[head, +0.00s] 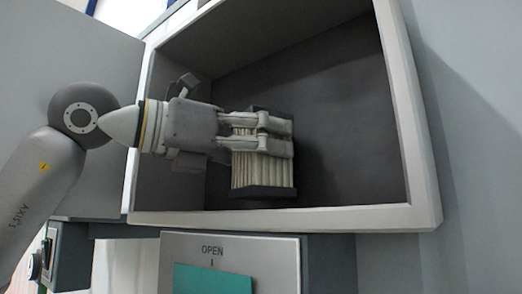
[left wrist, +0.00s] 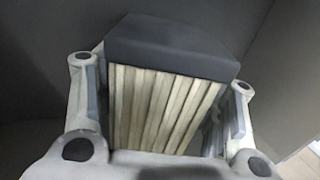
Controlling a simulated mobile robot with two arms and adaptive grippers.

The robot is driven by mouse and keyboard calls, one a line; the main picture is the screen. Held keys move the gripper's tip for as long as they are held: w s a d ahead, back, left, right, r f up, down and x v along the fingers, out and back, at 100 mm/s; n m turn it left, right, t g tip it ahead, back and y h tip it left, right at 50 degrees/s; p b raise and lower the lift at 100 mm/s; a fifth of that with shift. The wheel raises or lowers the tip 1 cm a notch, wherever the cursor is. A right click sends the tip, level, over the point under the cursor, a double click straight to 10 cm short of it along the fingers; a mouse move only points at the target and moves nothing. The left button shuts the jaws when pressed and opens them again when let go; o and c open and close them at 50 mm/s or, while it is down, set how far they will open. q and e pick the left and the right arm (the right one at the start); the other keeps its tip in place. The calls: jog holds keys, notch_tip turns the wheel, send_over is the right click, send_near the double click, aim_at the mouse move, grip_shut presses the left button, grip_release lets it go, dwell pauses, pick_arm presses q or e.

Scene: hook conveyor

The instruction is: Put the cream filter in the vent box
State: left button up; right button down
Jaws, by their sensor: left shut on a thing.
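The cream filter (head: 262,172) is a pleated block with dark end caps. It stands upright inside the open vent box (head: 424,205), left of the middle of its opening. My left gripper (head: 283,136) reaches in from the left and is shut on the filter around its sides. Whether the filter's lower cap touches the box floor I cannot tell. My right gripper is not in view.
The box has a pale raised rim and a dark, otherwise empty interior, with free room right of the filter. A grey door panel (head: 95,60) stands open at the left. Below the box is a panel marked OPEN (head: 230,249) with a teal area.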

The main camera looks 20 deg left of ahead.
pick_arm(q)
jog(key=shift+a+f, duration=0.2)
jog(key=shift+f, duration=0.5)
jog(key=shift+s, duration=0.1)
jog(key=shift+d, duration=0.1)
jog(key=shift+f, duration=0.15)
jog(key=shift+f, duration=0.15)
jog(key=o, duration=1.1)
